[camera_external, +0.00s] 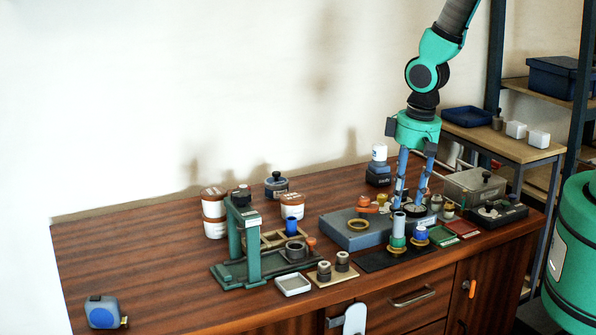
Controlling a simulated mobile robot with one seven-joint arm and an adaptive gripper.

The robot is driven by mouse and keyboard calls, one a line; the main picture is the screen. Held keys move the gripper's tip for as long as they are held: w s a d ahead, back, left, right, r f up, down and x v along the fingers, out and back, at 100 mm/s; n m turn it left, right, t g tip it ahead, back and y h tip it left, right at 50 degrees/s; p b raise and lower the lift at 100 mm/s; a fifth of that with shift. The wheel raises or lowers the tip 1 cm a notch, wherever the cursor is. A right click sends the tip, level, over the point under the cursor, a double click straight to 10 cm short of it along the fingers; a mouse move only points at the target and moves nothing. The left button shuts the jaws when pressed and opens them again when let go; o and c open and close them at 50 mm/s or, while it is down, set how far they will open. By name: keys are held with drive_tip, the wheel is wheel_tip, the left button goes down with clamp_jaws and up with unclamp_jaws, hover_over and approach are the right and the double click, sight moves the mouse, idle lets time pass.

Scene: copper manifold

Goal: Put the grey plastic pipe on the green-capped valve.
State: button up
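A light grey-blue upright cylinder (398,225), which looks like the grey plastic pipe, stands at the front of the manifold area. A green band (397,242) shows right at its foot, looking like the green-capped valve; I cannot tell how deeply the two are seated. A blue-capped piece (421,233) stands just to the right. My gripper (410,203) points down with its two blue fingers spread apart, nothing visible between them. Its fingertips are near the pipe's top, seemingly above or behind it; the depth is unclear.
A blue-grey block (345,233) with a brass ring is left of the gripper. A dark mat (375,262) lies in front. A green press stand (252,250), several jars and small parts fill the left middle. A clear box (474,186) and black tray (498,216) are right. The table's far left is mostly clear.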

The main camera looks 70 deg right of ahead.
drive_tip(key=shift+s+r+p, duration=0.2)
drive_tip(key=shift+r+p, duration=0.05)
drive_tip(key=shift+r, duration=1.25)
drive_tip(key=shift+s+r+p, duration=0.15)
drive_tip(key=shift+r+p, duration=0.05)
drive_tip(key=shift+r, duration=1.25)
drive_tip(key=shift+a, duration=0.1)
drive_tip(key=s+a+r+n+t, duration=0.1)
drive_tip(key=a+r, duration=0.2)
drive_tip(key=r, duration=0.7)
drive_tip(key=s+a+r+n+t, duration=0.1)
drive_tip(key=s+a+r, duration=0.15)
drive_tip(key=r, duration=0.85)
drive_tip(key=s+a+r+n+t, duration=0.1)
drive_tip(key=s+a+r, duration=0.2)
drive_tip(key=s+r, duration=0.4)
drive_tip(key=s+a+r+n+t, duration=0.1)
drive_tip(key=s+a+r, duration=0.3)
drive_tip(key=s+r, duration=0.3)
drive_tip(key=shift+v, duration=0.95)
drive_tip(key=shift+w+a+r, duration=0.1)
drive_tip(key=shift+w, duration=0.15)
